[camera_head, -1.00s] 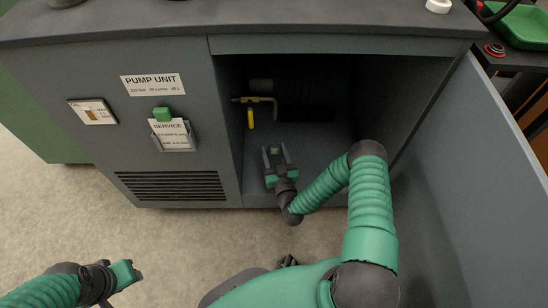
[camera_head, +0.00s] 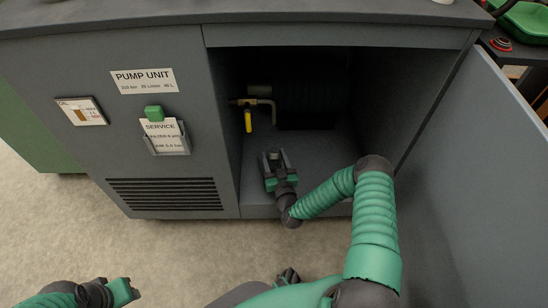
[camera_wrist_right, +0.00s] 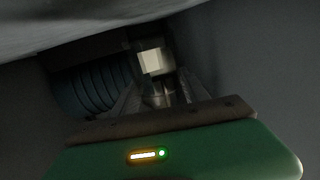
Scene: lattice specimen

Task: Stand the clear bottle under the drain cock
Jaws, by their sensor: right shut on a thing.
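My right gripper (camera_head: 274,158) is inside the open cabinet, low over its floor, and shut on the clear bottle. The bottle is small and dim, mostly hidden by the fingers in the head view; its pale top (camera_wrist_right: 152,61) shows between the fingers in the right wrist view. I cannot tell whether its base touches the floor. The drain cock (camera_head: 248,120) is a bent brass-coloured pipe with a yellow lever hanging down, above and slightly left of the gripper, further back. My left gripper (camera_head: 127,292) is low at the left, outside the cabinet; its jaw gap is unclear.
The cabinet's left front panel (camera_head: 160,180) edges the opening, and the open door (camera_head: 465,180) stands at the right. A dark ribbed cylinder (camera_wrist_right: 82,88) is deep inside. Cabinet floor (camera_head: 325,165) to the right of the gripper is clear.

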